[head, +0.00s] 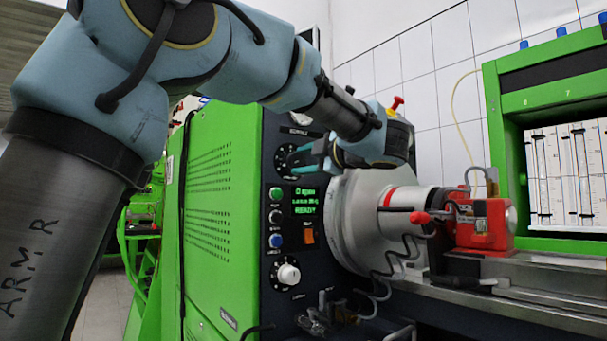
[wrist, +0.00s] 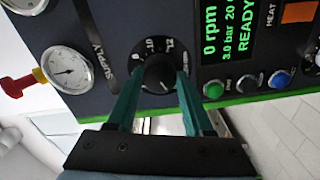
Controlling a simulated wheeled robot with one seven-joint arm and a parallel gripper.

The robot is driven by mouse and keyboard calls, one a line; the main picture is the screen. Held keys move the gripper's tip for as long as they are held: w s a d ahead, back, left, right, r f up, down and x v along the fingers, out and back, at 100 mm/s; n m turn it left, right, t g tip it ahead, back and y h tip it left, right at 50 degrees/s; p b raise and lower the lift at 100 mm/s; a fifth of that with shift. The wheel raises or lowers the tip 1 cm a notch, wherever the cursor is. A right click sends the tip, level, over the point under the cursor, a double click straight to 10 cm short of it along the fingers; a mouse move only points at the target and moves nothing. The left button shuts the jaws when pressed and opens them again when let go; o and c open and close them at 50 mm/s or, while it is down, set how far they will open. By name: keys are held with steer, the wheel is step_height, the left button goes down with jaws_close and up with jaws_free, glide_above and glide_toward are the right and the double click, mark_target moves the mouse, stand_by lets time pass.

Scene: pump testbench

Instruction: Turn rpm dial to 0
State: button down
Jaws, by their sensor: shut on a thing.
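The rpm dial is a black round knob (wrist: 159,72) on the dark control panel, with white scale marks around it. My gripper (wrist: 159,82) has its two teal fingers on either side of the knob, shut on it. In the head view my gripper (head: 303,157) reaches the panel from the right, and the dial (head: 284,157) is partly covered by the fingers. The green display (wrist: 225,35) reads 0 rpm, about 3.0 bar and READY. It also shows in the head view (head: 305,200). The knob's exact pointer direction is hard to make out.
Green, black and blue buttons (head: 276,217) and an orange switch (head: 309,234) sit below the dial, beside the display. A white-centred knob (head: 288,274) is lower down. A pressure gauge (wrist: 67,70) is near the dial. The large grey drum (head: 360,215) and red pump (head: 485,222) stand right.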

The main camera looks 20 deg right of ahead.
steer(key=shift+n+b, duration=0.5)
steer(key=shift+n, duration=0.1)
steer(key=shift+c, duration=1.4)
jaws_free()
steer(key=shift+s, duration=0.1)
steer(key=s+d, duration=0.2)
steer(key=s, duration=0.8)
steer(key=shift+s+b, duration=0.2)
steer(key=shift+b, duration=0.15)
